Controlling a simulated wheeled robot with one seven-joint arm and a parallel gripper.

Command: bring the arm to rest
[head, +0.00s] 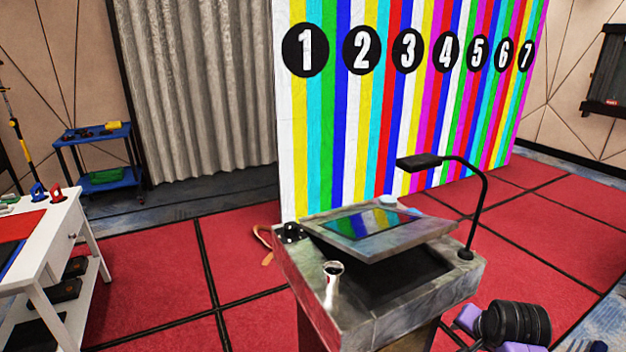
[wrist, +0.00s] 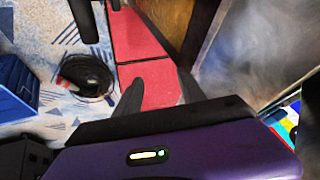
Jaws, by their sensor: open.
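My gripper (wrist: 160,90) shows in the wrist view, with its two dark fingers apart and nothing between them. It points down over the floor, with red carpet tiles (wrist: 145,60) beyond the fingers. Purple and black parts of my arm show at the bottom right of the head view, beside the console (head: 455,290).
The console carries a tilted screen (head: 365,222), a black lamp (head: 485,200) and a small cup-like object (head: 332,278). A white table (head: 62,225) stands left. A striped numbered wall (head: 345,120) stands behind. The wrist view shows a blue crate (wrist: 15,90) and a black round object (wrist: 88,72).

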